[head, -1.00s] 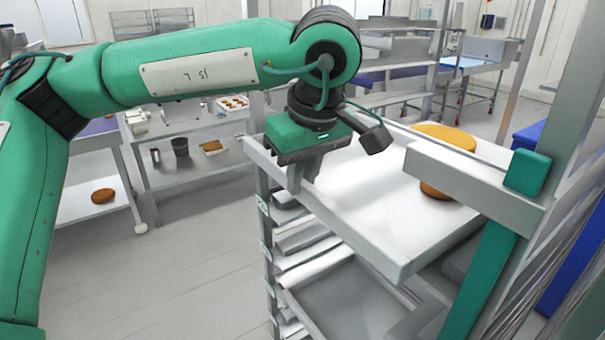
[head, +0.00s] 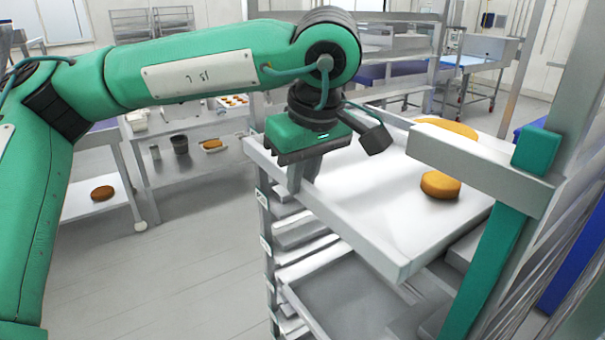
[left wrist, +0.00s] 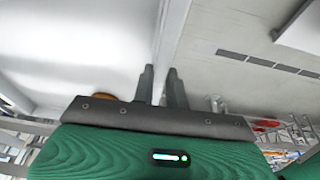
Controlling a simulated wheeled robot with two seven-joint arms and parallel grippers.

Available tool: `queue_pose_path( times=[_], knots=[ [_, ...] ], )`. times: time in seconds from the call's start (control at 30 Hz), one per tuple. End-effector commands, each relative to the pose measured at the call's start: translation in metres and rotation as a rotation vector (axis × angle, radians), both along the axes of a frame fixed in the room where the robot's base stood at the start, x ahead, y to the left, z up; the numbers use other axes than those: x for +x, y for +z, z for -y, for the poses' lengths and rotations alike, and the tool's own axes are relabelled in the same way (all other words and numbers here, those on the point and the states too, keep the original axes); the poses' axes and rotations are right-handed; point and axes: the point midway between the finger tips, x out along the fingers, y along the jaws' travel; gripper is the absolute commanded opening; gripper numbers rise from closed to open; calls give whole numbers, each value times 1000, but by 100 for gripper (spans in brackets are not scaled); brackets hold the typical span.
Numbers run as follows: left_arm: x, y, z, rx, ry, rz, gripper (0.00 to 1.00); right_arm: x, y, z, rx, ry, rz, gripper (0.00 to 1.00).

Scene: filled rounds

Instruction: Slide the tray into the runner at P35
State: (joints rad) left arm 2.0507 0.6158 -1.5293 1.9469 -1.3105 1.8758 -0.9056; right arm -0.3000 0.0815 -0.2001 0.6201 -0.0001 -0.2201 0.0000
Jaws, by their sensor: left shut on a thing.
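The white tray (head: 345,200) lies level at the top of a slotted rack (head: 268,245), with two golden-brown rounds on its right part: a larger one (head: 445,127) partly behind a grey bar and a smaller one (head: 440,185). My left gripper (head: 298,178) is shut on the tray's near left rim. In the left wrist view the fingers (left wrist: 163,88) stand either side of that rim, with the tray surface (left wrist: 75,45) on the left. Small labels (head: 263,200) run down the rack's left post; I cannot read P35. My right gripper is not seen.
A grey bar (head: 480,165) on a teal post (head: 495,250) crosses the tray's right side closely. More trays (head: 350,290) sit lower in the rack. A bench (head: 195,175) with a dark cup (head: 180,144) stands behind left. The floor (head: 150,285) at left is clear.

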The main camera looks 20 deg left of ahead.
Motion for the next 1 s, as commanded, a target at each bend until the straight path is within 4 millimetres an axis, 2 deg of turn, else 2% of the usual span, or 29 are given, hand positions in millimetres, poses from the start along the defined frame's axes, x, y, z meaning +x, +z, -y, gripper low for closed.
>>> queue_pose_path(
  times=[0.43, 0.47, 0.57, 0.87, 1.0],
  knots=[
    [0, -3, 0, -2, 0, 2, 0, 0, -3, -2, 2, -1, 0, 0],
    [0, -3, 0, -2, 0, 2, 20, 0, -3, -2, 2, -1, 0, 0],
    [0, -3, 0, -1, 0, 2, 40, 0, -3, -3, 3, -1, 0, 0],
    [0, -4, 0, 1, 0, -2, 40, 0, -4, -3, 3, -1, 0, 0],
    [-2, 6, 3, -1, 0, 1, 40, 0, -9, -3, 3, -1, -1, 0]
  ],
)
